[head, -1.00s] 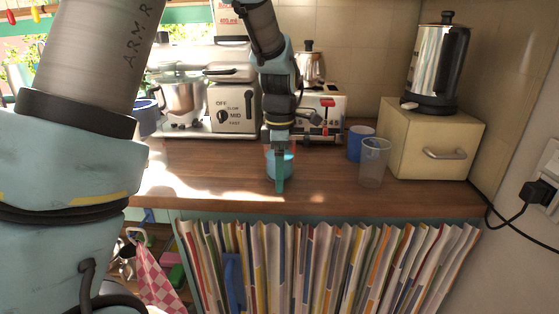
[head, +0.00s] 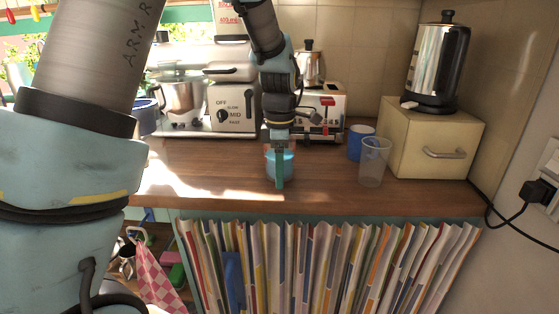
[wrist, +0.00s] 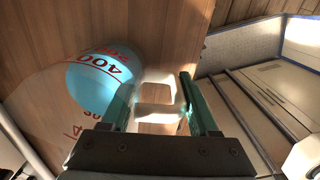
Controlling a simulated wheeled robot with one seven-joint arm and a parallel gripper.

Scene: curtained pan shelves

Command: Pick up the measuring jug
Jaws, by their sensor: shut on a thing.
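The measuring jug (head: 272,163) is clear with red markings and blue in its lower part. It stands at the middle of the wooden counter in the head view, partly hidden behind my gripper. In the wrist view the jug (wrist: 100,78) shows at the left, with red numbers such as 400 on it. My gripper (head: 280,182) points down at the jug's near side. In the wrist view my gripper (wrist: 158,102) has its green fingers on either side of the jug's pale, translucent handle (wrist: 155,95), and is shut on it. I cannot tell whether the jug's base touches the counter.
A clear tumbler (head: 374,162) and a blue mug (head: 361,143) stand to the right. A toaster (head: 320,112) and a mixer (head: 184,98) are behind. A cream box (head: 432,140) carries a steel kettle (head: 436,70). A striped curtain (head: 330,265) hangs below the counter's front edge.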

